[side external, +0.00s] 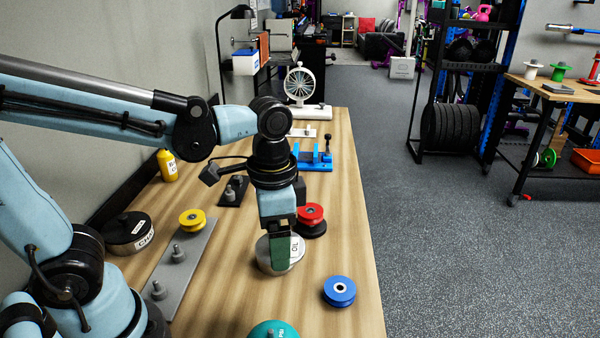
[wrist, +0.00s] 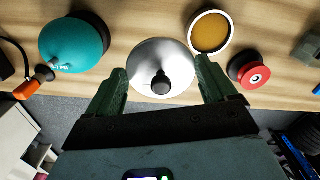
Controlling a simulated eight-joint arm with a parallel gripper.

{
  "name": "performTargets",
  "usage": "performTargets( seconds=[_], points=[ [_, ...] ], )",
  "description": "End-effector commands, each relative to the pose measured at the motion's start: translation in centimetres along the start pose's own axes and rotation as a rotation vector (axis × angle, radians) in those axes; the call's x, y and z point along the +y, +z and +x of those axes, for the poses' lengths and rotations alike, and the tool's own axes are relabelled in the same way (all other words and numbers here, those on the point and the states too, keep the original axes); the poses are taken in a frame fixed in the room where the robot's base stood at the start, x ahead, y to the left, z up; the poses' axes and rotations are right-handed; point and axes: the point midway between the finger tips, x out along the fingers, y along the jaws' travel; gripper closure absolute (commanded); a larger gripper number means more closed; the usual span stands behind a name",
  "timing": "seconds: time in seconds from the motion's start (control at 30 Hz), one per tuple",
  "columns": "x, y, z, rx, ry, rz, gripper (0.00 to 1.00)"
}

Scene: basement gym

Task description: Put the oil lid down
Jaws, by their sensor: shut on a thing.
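The oil lid (wrist: 158,56), a silvery round disc with a dark knob, sits between the two green fingertips of my gripper (wrist: 161,88) in the wrist view. The gripper is shut on it. The open oil tin (wrist: 229,34), with amber contents and a pale rim, is just beyond the lid to the upper right.
A blue pulley (side external: 339,291) lies near the table's right edge. A grey plate with pegs (side external: 180,265) and a yellow pulley (side external: 192,219) are to the left.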

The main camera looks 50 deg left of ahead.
Motion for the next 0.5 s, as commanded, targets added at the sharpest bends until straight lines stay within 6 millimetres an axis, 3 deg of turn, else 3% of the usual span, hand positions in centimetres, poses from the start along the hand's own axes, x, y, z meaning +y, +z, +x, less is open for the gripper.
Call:
performTargets(
  seconds=[0.1, 0.27, 0.5],
  points=[
    [1.6, 0.0, -0.9, 0.000, 0.000, 0.004, 0.44],
    [2.4, 0.3, -1.4, 0.000, 0.000, -0.028, 0.44],
    [1.1, 3.2, 0.0, 0.000, -0.001, -0.361, 0.44]
  ],
)
